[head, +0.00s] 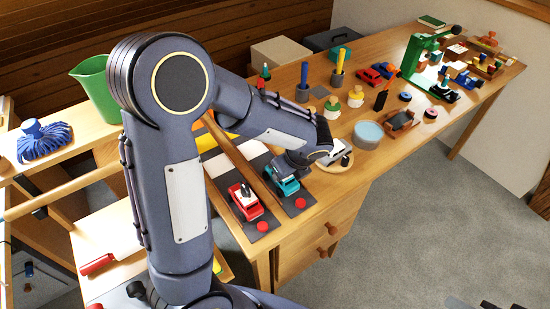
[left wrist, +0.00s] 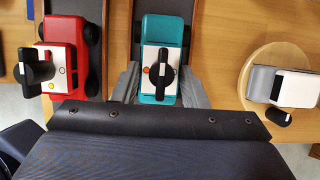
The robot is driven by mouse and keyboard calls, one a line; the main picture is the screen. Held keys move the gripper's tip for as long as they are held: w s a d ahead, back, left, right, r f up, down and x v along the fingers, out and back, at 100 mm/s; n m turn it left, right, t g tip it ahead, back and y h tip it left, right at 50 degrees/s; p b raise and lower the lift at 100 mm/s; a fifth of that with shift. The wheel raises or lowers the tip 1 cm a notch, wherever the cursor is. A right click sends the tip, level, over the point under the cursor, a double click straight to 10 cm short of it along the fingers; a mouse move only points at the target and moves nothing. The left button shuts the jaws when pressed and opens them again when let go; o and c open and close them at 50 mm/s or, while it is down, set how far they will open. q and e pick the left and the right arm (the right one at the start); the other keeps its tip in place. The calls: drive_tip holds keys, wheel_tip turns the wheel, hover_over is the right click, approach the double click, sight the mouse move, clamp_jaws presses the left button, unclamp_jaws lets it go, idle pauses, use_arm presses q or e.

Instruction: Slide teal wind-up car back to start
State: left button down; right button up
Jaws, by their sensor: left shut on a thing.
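The teal wind-up car (head: 284,186) sits on a dark lane near the front edge of the table. It has a white top plate with a black wind-up key, clear in the left wrist view (left wrist: 161,88). My left gripper (left wrist: 163,90) is shut on the car, one finger on each side of its body. In the head view my left gripper (head: 290,166) and wrist partly cover the car. Dark parts at the bottom right edge of the head view look like the tips of my right gripper (head: 472,303), too cut off to read.
A red wind-up car (head: 246,201) stands on the neighbouring lane, close on the left. A white and grey car on a round wooden board (left wrist: 248,82) lies to the right. Red discs (head: 300,203) mark the near lane ends. A wooden rail (head: 237,150) runs between the lanes.

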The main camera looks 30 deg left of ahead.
use_arm(q)
drive_tip(key=shift+s+d, duration=0.25)
drive_tip(key=shift+d, duration=0.2)
drive_tip(key=c, duration=1.2)
unclamp_jaws()
drive_tip(key=shift+d, duration=0.1)
drive_tip(key=o, duration=0.4)
drive_tip(key=shift+c, duration=0.2)
drive_tip(key=shift+d+r, duration=0.15)
drive_tip(key=shift+r, duration=0.35)
drive_tip(key=p+v, duration=0.1)
drive_tip(key=v, duration=0.5)
drive_tip(key=shift+s+r, duration=0.2)
drive_tip(key=shift+r, duration=0.15)
